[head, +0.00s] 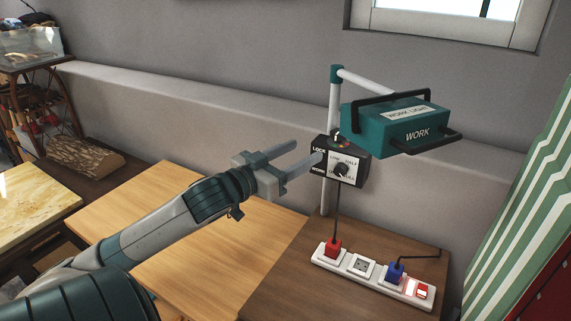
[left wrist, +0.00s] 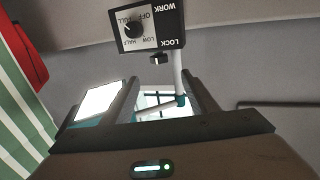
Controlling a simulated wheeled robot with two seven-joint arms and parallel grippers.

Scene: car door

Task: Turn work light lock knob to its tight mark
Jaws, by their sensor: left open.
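The teal work light (head: 395,128) hangs from a white post with a teal elbow. A black control box (head: 352,177) with a white dial plate sits on the post, marked LOCK, LOW and HALF; its black dial knob (head: 341,170) faces out. A small dark lock knob (head: 339,142) stands on the box's top, near red and green marks. In the left wrist view, upside down, the box (left wrist: 172,29) and the small dark knob (left wrist: 158,59) show. My left gripper (head: 306,152) is open and empty, its fingertips just left of the box. My right gripper is out of view.
A white power strip (head: 362,267) with a red plug (head: 333,248) and a blue plug (head: 395,272) lies on the brown table below. Cords run up from the plugs. A green striped panel (head: 525,200) stands at the right. The light wood tabletop (head: 190,250) is clear.

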